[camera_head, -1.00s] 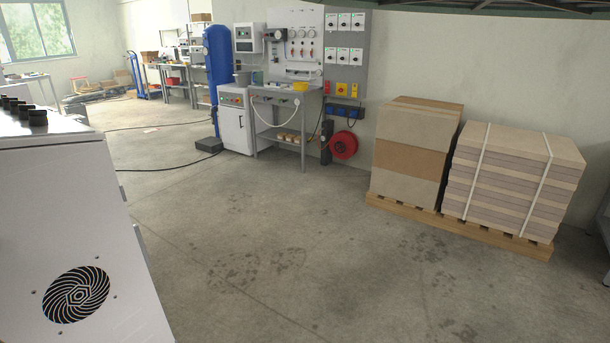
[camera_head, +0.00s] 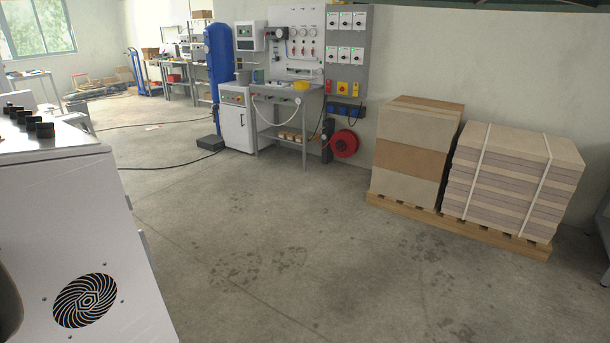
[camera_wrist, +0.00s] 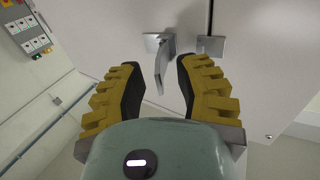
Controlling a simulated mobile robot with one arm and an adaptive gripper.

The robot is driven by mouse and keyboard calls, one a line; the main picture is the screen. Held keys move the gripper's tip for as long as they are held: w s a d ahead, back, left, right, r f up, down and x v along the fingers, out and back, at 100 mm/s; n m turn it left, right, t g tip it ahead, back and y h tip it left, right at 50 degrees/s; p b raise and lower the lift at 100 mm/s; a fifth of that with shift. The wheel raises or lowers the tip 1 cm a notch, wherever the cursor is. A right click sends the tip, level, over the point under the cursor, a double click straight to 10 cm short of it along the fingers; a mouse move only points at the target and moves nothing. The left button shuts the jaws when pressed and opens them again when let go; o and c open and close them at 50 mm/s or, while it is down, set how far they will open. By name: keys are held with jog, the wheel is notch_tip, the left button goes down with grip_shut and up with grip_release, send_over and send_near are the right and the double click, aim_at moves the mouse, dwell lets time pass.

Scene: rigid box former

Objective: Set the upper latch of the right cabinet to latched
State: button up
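In the wrist view, a metal latch (camera_wrist: 164,62) with a square mounting plate and a lever is on a pale cabinet door (camera_wrist: 255,85). Its lever points down in the picture, toward my gripper. A separate metal catch plate (camera_wrist: 210,46) sits to its right, at the door seam; the lever is not across it. My gripper (camera_wrist: 160,76) is open, its two yellow and black fingers on either side of the lever. I cannot tell whether either finger touches it. Whether this is the upper latch is not clear.
In the head view, a white housing with a round fan grille (camera_head: 85,300) stands close at the left. A pallet (camera_head: 470,232) with stacked boxes (camera_head: 412,150) and strapped boards (camera_head: 510,180) is at the right. The floor (camera_head: 270,230) between is clear.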

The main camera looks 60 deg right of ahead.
jog(key=shift+d, duration=0.1)
grip_shut()
dwell(0.3)
